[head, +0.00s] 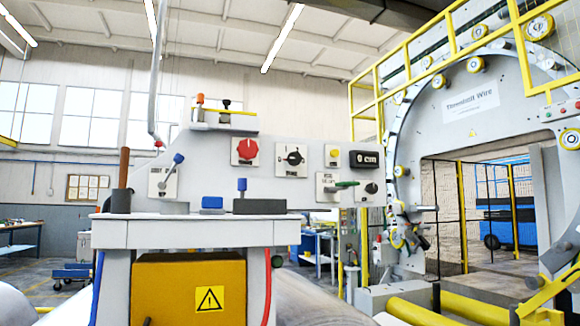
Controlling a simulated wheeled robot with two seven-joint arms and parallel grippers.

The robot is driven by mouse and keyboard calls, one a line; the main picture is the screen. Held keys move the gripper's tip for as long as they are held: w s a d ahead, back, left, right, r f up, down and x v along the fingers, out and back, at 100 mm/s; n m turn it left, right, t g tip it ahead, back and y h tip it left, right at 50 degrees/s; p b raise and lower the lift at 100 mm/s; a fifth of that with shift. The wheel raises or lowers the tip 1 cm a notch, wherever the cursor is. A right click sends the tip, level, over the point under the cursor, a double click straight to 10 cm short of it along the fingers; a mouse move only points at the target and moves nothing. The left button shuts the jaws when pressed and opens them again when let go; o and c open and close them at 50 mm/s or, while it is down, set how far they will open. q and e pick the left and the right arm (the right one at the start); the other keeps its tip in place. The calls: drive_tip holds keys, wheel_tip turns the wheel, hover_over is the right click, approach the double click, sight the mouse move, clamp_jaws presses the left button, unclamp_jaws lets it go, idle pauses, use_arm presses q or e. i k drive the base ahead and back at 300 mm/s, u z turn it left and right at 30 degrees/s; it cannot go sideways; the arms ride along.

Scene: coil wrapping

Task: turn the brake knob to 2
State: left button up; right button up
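A grey control panel (212,165) stands ahead, above a bench-like machine body. A red knob (247,151) on a white plate sits on its upper middle. A black rotary knob (293,157) on a white plate with dark marks sits just right of it. A smaller black knob (371,188) is at the panel's right end. The labels are too small to read, so I cannot tell which one is the brake knob or what number it points at. Neither of my grippers can be made out in the head view.
A ledge (140,217) with a blue block lies below. A large wrapping ring (405,130) stands right.

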sight(295, 158)
drive_tip(key=z, duration=0.5)
drive_tip(key=k, duration=0.55)
drive_tip(key=z, duration=0.5)
drive_tip(key=i, duration=0.8)
drive_tip(key=u, duration=1.15)
drive_tip(key=i, duration=0.5)
drive_tip(key=u, duration=0.5)
